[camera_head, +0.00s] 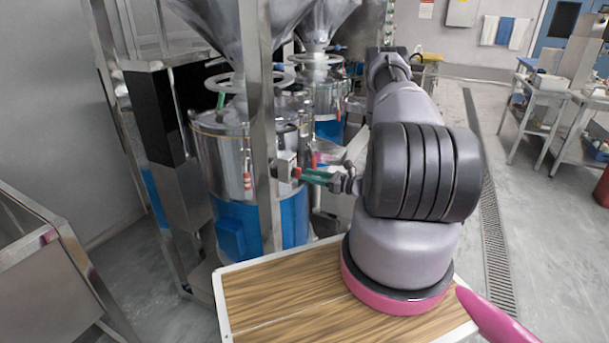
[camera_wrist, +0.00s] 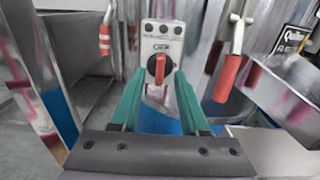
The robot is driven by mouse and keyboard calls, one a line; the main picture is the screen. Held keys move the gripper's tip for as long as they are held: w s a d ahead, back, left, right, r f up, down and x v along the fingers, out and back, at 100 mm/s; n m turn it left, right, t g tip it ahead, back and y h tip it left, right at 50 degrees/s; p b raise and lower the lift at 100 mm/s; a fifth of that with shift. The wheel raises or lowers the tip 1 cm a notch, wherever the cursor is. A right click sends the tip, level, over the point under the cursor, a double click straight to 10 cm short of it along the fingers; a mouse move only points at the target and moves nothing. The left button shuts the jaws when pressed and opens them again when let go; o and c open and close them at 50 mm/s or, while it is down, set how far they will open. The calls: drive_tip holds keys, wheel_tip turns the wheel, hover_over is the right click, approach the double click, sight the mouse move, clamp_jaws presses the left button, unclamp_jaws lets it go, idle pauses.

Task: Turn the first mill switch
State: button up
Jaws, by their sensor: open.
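The first mill switch (camera_wrist: 159,66) is a red rotary knob on a grey control box (camera_wrist: 177,92), straight ahead in the wrist view. The knob stands about upright, with a label above it that seems to read "OFF". My gripper (camera_wrist: 160,80) has two green fingers, open, one on each side below the knob, with nothing between them. Whether the fingertips touch the knob or box I cannot tell. In the head view my gripper (camera_head: 314,176) reaches left to the box (camera_head: 287,166) beside the nearest mill (camera_head: 222,170). The knob is hidden there.
A steel post (camera_head: 262,120) stands by the nearest mill. A second mill (camera_head: 328,100) is behind. Open floor (camera_head: 500,190) lies to the right.

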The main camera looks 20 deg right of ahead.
sight(297, 173)
drive_tip(key=shift+x, duration=1.15)
clamp_jaws()
